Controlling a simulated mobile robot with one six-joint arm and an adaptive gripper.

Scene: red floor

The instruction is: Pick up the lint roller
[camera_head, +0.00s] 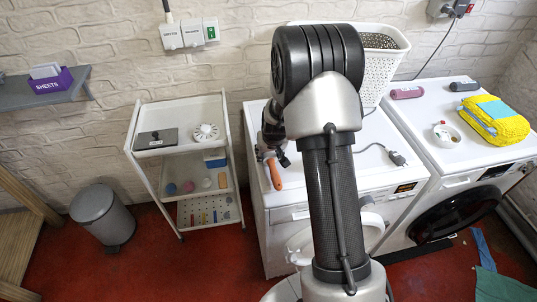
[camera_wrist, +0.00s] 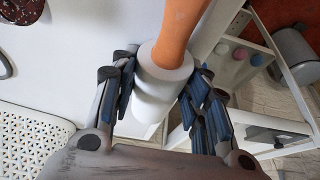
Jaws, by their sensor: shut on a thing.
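The lint roller has an orange handle and a white roll. In the wrist view, the lint roller (camera_wrist: 160,75) lies between the two fingers of my gripper (camera_wrist: 163,88), which is shut on the white roll, with a finger on each side. The orange handle points away from my gripper, out of the top of the view. In the head view, the handle of the lint roller (camera_head: 274,175) shows at the left part of the left white machine, below my gripper (camera_head: 271,150). My arm hides part of the machine top. I cannot tell whether the roller touches the top.
A white trolley (camera_head: 140,170) with small items stands left of the left machine (camera_head: 300,195). A white basket (camera_head: 365,80) stands behind. The right machine holds a yellow towel stack (camera_head: 492,122), a small dish (camera_head: 446,135) and a pink roll (camera_head: 407,92). A grey bin (camera_head: 100,212) stands left.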

